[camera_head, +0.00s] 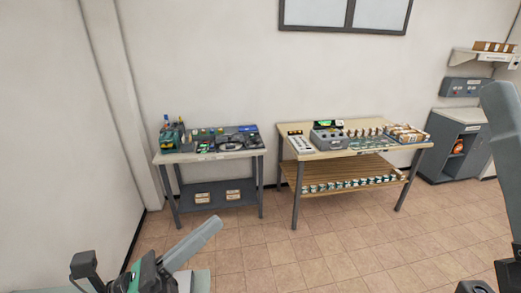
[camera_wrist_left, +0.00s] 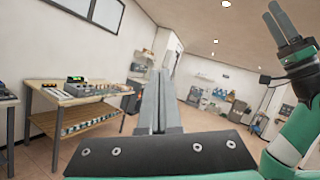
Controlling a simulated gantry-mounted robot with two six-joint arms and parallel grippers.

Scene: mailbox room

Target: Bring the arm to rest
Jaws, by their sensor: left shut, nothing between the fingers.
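My left gripper (camera_head: 212,226) comes in from the lower left of the head view, pointing up and to the right over the floor. Its grey fingers are together with nothing between them. They also show in the left wrist view (camera_wrist_left: 161,80), upright above the dark bracket. My right arm (camera_wrist_left: 300,130) is green and raised at the right of the left wrist view. Its right gripper (camera_wrist_left: 285,22) points up, with its two grey fingers close together and nothing visible between them. Both grippers are apart from any furniture.
A table with tools and green cases (camera_head: 210,155) stands against the wall. A wooden workbench (camera_head: 350,150) with a grey device and small items is to its right. A grey cabinet (camera_head: 455,145) stands further right. The tiled floor (camera_head: 300,260) before them is clear.

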